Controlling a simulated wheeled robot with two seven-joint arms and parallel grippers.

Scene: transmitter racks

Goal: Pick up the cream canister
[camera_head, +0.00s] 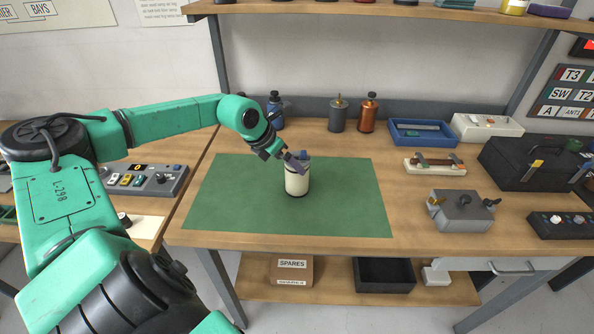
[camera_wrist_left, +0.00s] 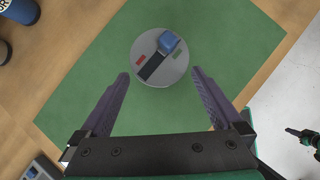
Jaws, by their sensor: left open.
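The cream canister (camera_head: 297,182) stands upright on the green mat (camera_head: 345,205) on the workbench. It has a dark band at its base. In the left wrist view its round grey top (camera_wrist_left: 178,72) shows a blue block with a dark strip, and a red and a green mark. My left gripper (camera_head: 294,160) is at the canister's top in the head view. In the wrist view its fingers (camera_wrist_left: 160,82) are spread, empty, and the canister top lies just beyond and between their tips. The gripper hides part of the top in the head view.
Behind the mat stand a blue bottle (camera_head: 275,110), a grey bottle (camera_head: 338,114) and a copper bottle (camera_head: 368,113). To the right are a blue tray (camera_head: 395,140) and a grey box with levers (camera_head: 460,212). A shelf (camera_head: 380,12) spans above. The mat around the canister is clear.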

